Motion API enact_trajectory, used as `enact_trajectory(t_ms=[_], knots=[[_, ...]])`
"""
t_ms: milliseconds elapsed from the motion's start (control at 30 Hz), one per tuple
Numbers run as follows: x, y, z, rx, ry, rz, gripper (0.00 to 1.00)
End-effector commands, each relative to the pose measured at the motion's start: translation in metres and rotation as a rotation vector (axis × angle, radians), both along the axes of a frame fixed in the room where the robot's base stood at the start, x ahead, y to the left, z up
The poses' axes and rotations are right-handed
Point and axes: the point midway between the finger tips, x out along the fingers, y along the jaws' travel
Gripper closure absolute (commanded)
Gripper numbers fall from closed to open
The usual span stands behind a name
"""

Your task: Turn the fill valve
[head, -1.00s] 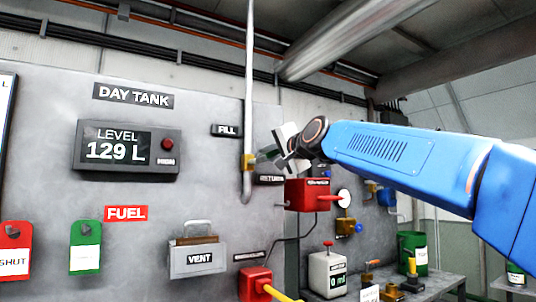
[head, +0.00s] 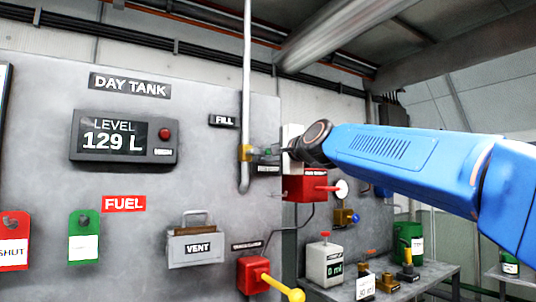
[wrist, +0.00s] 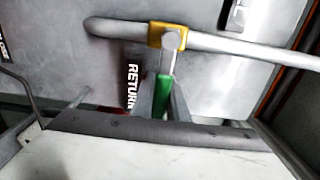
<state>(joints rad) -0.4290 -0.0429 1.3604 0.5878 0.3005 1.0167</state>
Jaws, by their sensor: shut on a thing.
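The fill valve has a brass body (head: 245,152) on the grey vertical pipe, just below the FILL label (head: 223,120). The brass body also shows in the wrist view (wrist: 168,36). Its green handle (wrist: 162,92) points away from the pipe, toward my gripper; in the head view the handle sticks out to the right. My gripper (wrist: 164,100) is shut on the green handle, one finger on each side. In the head view my gripper (head: 278,152) is small and partly hidden by its own pale housing. The level display (head: 122,138) reads 129 L.
A RETURN label (wrist: 132,87) is close beside my fingers. A red box (head: 306,186) with a red lever sits just below my wrist.

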Motion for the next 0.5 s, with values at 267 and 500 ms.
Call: enact_trajectory(t_ms=[267,500], knots=[[0.0002,0.0002,-0.0018,0.002,0.005,0.001,1.0],[0.0003,0.0002,-0.0019,0.001,0.004,0.001,0.67]])
